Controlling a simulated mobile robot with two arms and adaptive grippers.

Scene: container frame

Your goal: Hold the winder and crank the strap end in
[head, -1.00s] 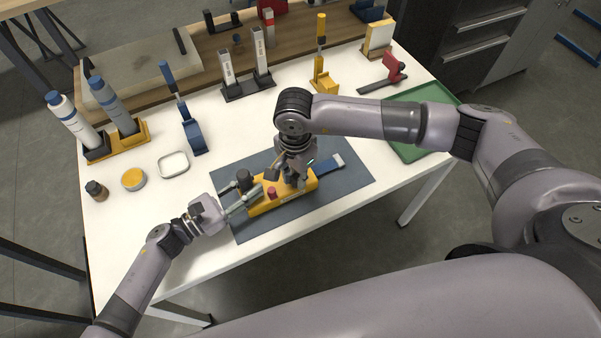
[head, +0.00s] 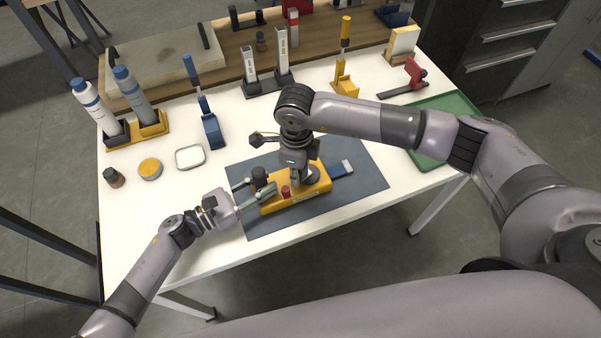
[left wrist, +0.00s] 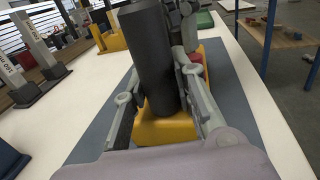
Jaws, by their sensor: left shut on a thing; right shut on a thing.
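The yellow winder (head: 308,195) lies on the dark mat, with a red knob (head: 286,191) and a black cylinder (head: 260,176) on it. My left gripper (head: 256,190) is shut on the winder's left end. In the left wrist view its fingers (left wrist: 157,100) flank the yellow winder (left wrist: 158,133), and the black cylinder (left wrist: 152,60) stands between them. My right gripper (head: 299,174) is shut above the winder's middle, where the crank is mostly hidden.
The grey-blue mat (head: 355,190) has bare room on the right. A white dish (head: 190,157) and jars are left; a green tray (head: 440,115) is right.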

